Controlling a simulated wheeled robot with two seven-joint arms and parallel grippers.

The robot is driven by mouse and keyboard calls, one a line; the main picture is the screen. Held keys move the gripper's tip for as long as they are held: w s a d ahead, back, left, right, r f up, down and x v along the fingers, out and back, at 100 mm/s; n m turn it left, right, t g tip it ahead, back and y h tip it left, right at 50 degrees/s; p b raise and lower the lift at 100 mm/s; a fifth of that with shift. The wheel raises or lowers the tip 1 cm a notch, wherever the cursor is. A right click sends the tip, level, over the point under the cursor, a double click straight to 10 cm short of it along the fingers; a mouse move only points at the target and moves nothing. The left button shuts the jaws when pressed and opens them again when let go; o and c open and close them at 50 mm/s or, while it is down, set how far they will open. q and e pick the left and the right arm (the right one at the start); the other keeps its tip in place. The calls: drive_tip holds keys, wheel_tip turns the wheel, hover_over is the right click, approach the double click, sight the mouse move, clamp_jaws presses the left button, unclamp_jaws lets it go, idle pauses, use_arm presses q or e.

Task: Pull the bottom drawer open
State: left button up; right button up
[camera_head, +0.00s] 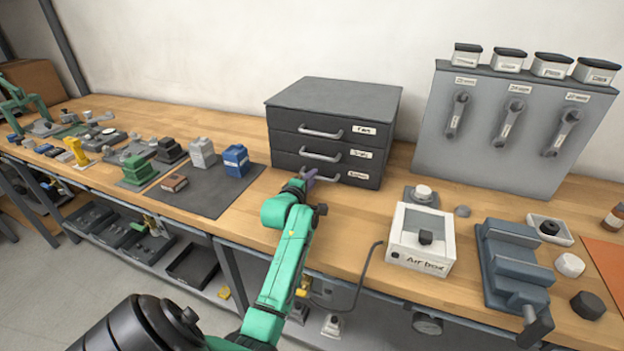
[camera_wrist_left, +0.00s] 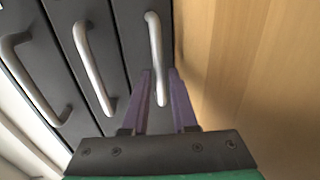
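A dark grey cabinet (camera_head: 335,105) with three labelled drawers stands at the back of the workbench. All three drawers look shut, with fronts flush. The bottom drawer (camera_head: 352,178) has a silver bar handle, mostly hidden behind my gripper in the head view. In the left wrist view, the bottom drawer's handle (camera_wrist_left: 155,45) is the rightmost one. My left gripper (camera_wrist_left: 160,72) has its purple fingers apart, one on each side of this handle's near end, with a gap visible. It also shows at the cabinet front in the head view (camera_head: 308,175). My right gripper is out of view.
A white "Air box" (camera_head: 421,240) and a blue-grey vise-like fixture (camera_head: 512,265) stand on the right. A dark mat (camera_head: 205,195) with a blue container (camera_head: 236,160) lies left of the cabinet. Bench top in front of the drawers is mostly clear.

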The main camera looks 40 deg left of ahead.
use_arm(q)
clamp_jaws()
idle(1.4)
